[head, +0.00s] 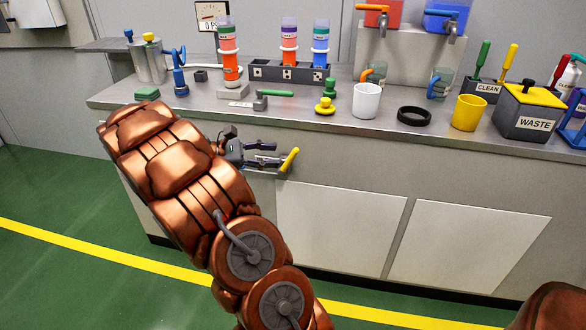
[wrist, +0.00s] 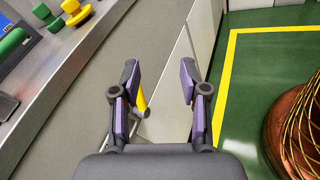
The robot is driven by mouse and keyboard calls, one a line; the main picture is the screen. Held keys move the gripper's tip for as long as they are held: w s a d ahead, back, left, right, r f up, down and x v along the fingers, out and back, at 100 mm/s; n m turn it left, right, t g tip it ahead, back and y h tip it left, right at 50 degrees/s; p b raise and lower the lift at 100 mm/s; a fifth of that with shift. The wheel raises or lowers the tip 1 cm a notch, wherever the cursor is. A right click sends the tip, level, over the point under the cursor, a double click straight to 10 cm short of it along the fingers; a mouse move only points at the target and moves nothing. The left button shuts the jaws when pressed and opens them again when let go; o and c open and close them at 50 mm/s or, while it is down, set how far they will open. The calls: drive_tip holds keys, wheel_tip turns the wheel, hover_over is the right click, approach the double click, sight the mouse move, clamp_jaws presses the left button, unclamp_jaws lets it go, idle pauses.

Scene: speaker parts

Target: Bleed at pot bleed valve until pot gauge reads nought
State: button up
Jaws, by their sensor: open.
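A metal pot (head: 149,62) stands at the back left of the counter in the head view, with a blue knob (head: 128,34) and a yellow knob (head: 149,37) on top. I cannot tell which fitting is its bleed valve. A wall gauge (head: 210,14) is partly hidden by an orange tube; its lower display shows a 0, but the full reading is not clear. My gripper (head: 274,155) is open and empty in front of the counter, below its edge. A yellow-handled lever (head: 290,160) is by the fingertips; in the wrist view the lever (wrist: 141,101) is partly behind the left finger.
The counter holds a blue fitting (head: 180,75), coloured tubes (head: 289,45), a white cup (head: 366,101), a black ring (head: 414,116), a yellow cup (head: 469,112) and a waste bin (head: 529,112).

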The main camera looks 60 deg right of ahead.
drive_tip(key=n+h+b, duration=0.1)
drive_tip(key=h+b, duration=0.1)
drive_tip(key=b, duration=0.1)
approach(290, 156)
drive_tip(key=x, duration=0.3)
drive_tip(key=g, duration=0.1)
drive_tip(key=shift+n, duration=0.3)
drive_tip(key=shift+w+f+b+x, duration=0.1)
drive_tip(key=shift+b+x, duration=0.4)
drive_tip(key=shift+x, duration=1.5)
drive_tip(key=shift+w+f+b+x, duration=0.15)
drive_tip(key=shift+b+x, duration=0.35)
drive_tip(key=shift+x, duration=1.55)
drive_tip(key=shift+d, duration=0.1)
drive_tip(key=shift+c, duration=0.2)
clamp_jaws()
